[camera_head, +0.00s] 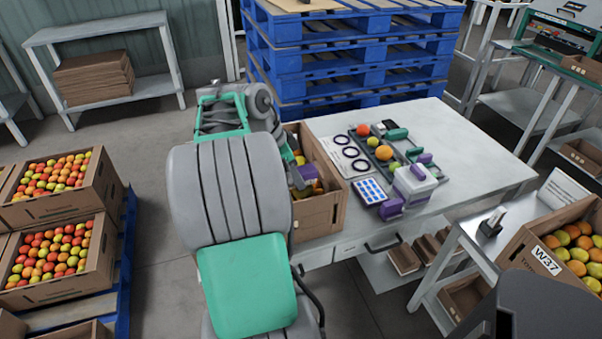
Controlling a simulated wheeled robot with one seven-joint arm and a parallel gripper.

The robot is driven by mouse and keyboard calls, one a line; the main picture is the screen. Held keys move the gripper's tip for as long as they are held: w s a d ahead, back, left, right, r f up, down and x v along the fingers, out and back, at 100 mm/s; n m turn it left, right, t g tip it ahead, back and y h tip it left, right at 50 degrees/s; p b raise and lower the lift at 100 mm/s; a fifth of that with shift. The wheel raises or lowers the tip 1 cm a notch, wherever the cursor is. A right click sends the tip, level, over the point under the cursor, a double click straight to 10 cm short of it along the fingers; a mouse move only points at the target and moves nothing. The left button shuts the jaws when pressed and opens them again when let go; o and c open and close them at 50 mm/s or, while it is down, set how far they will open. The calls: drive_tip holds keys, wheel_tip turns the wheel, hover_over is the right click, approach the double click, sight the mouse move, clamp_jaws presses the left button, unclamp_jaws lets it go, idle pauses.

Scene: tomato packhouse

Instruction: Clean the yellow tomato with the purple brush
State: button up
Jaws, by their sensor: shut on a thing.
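My gripper (296,168) is over the open cardboard box at the left end of the table, partly hidden by my arm. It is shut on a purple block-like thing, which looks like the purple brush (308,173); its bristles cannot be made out. I cannot tell which yellow tomato is the task's.
The cardboard box (318,214) has high walls around my gripper. On the table (455,150) are dark rings (361,165), a blue-dotted card (369,192) and a white-and-purple device (414,183). The table's right side is clear. Blue pallets (345,75) stand behind; tomato crates (95,225) stand left.

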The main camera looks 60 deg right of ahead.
sight(309, 168)
drive_tip(key=shift+a, duration=0.1)
drive_tip(key=shift+s+d, duration=1.4)
drive_tip(key=shift+d, duration=0.1)
clamp_jaws()
drive_tip(key=shift+w+a, duration=1.5)
drive_tip(key=shift+s+d, duration=1.55)
